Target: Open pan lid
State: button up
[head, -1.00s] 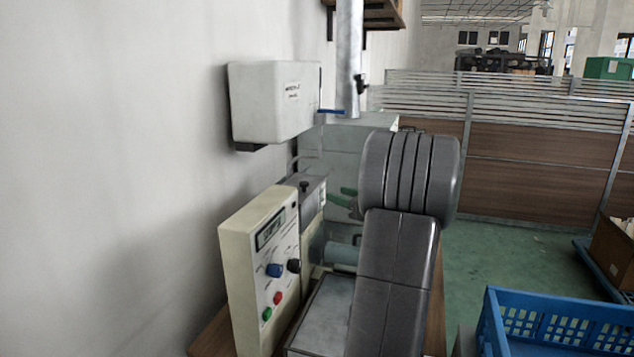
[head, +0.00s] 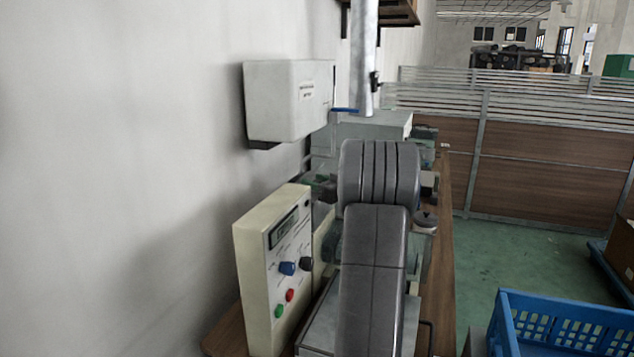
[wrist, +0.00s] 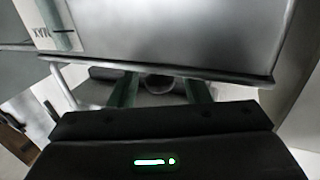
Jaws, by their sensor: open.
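No pan lid can be made out for certain. In the wrist view, a broad grey metal panel (wrist: 175,35) with a dark lower edge fills the top, just beyond my gripper (wrist: 161,88). My gripper is open, its two green fingers apart and pointing at the panel's lower edge. A dark rounded part (wrist: 158,83) shows between the fingers; I cannot tell what it is or whether anything touches it. In the head view my own arm hides most of the machine behind it, and my gripper is not clearly seen there.
A cream control box (head: 272,265) with coloured knobs stands left of my arm on a wooden bench (head: 445,240). A white box (head: 290,100) hangs on the wall, beside a vertical pipe (head: 362,60). A blue crate (head: 560,325) is at lower right.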

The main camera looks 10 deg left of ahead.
grip_shut()
jog(key=shift+w+d+r+p, duration=0.1)
jog(key=shift+w+r+p, duration=0.15)
jog(key=shift+w+p, duration=0.15)
jog(key=w+p, duration=0.2)
jog(key=w, duration=0.1)
jog(key=w+d+p, duration=0.1)
jog(key=w+p, duration=0.4)
jog(key=shift+w+d, duration=0.3)
jog(key=shift+d, duration=0.05)
jog(key=shift+w+d+f+p, duration=0.15)
jog(key=shift+w+p, duration=0.25)
jog(key=shift+w, duration=0.35)
grip_release()
